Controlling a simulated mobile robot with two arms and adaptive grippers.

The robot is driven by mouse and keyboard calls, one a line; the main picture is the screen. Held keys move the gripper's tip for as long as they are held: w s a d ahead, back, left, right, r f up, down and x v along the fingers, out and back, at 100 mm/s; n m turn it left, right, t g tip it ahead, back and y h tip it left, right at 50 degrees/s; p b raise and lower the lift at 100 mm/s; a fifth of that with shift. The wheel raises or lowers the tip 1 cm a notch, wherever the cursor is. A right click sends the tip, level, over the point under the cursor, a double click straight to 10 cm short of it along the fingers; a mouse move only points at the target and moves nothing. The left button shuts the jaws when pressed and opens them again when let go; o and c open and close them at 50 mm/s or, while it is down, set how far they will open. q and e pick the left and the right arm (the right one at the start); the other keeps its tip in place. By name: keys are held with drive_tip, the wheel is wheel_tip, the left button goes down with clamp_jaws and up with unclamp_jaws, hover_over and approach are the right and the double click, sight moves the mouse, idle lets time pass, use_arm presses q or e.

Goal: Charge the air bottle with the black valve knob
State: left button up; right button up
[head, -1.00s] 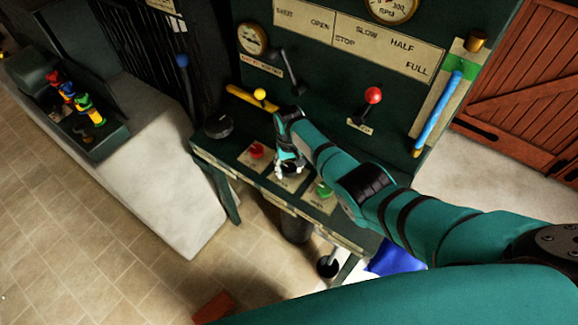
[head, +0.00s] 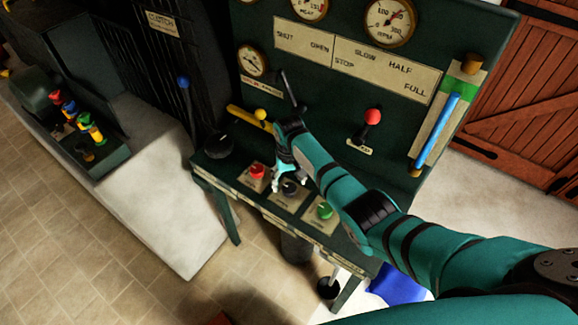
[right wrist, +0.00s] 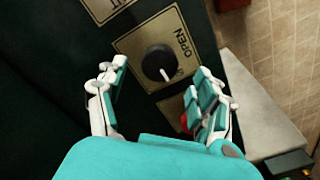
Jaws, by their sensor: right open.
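The black valve knob (head: 290,188) sits on a light plate in the middle of the sloping desk. In the right wrist view the knob (right wrist: 158,63) is round, with a white pointer mark and the word OPEN beside it. My right gripper (head: 286,178) is open and empty over the desk, close to the knob. In the right wrist view its fingers (right wrist: 157,80) stand apart on either side of the knob, with no contact visible. A round gauge (head: 253,61) is on the upright panel; its small label is hard to read. My left gripper is not in view.
A red knob (head: 257,171) and a green knob (head: 324,211) flank the black one. A wide black round fitting (head: 218,145) is at the desk's left end. A yellow-ball lever (head: 260,115), a dark lever (head: 288,88) and a red-ball lever (head: 372,117) stick out behind.

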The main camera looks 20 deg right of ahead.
sight(289, 187)
wheel_tip(289, 187, up, 8)
drive_tip(key=shift+r, duration=0.15)
idle(0.5)
